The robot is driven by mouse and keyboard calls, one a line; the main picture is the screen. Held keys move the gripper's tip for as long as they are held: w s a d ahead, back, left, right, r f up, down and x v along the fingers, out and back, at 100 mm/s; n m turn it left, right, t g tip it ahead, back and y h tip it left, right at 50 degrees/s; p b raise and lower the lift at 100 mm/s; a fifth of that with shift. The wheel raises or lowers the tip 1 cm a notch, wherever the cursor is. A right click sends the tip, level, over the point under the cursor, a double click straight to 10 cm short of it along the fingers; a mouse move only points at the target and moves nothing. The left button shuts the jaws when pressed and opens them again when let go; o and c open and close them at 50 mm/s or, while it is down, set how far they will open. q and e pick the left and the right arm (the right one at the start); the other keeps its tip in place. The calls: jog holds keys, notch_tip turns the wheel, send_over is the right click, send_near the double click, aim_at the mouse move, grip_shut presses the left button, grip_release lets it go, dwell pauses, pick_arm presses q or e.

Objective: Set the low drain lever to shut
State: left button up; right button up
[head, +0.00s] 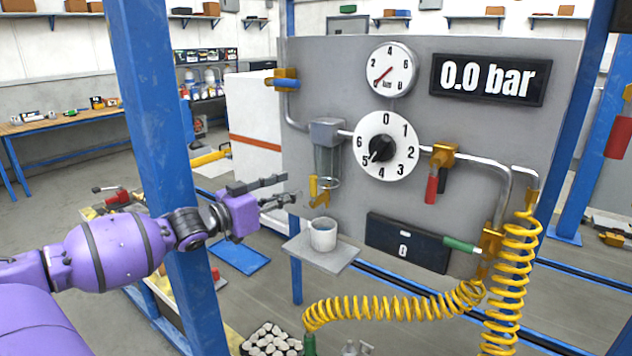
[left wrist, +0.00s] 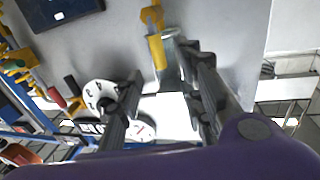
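The low drain lever (head: 313,188) is a small yellow handle under the clear filter bowl (head: 327,160) on the grey panel. It stands roughly upright beside the bowl's lower end. In the left wrist view, which is turned over, the lever (left wrist: 157,52) lies along the bowl (left wrist: 172,60). My left gripper (head: 287,189) is open and empty, just left of the lever in the head view. In the left wrist view the gripper's (left wrist: 165,82) two dark fingers are spread, with lever and bowl beyond the gap. I cannot tell any contact. My right gripper is not in view.
A white cup (head: 323,236) stands on a small shelf (head: 337,257) below the drain. A numbered dial (head: 386,145), a red-handled valve (head: 432,186) and a display (head: 490,79) reading 0.0 bar are to the right. A blue post (head: 160,120) stands close by my left arm.

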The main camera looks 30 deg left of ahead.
aim_at(313, 185)
pick_arm(q)
jog(key=b+x, duration=0.1)
jog(key=x, duration=0.5)
jog(key=shift+w, duration=0.25)
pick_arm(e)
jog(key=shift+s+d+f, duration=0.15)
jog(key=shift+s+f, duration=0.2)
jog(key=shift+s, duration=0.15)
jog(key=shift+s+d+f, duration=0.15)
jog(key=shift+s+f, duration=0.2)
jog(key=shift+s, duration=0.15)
pick_arm(q)
jog(key=shift+d, duration=0.1)
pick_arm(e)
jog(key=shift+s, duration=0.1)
pick_arm(q)
jog(key=shift+c, duration=0.7)
grip_shut()
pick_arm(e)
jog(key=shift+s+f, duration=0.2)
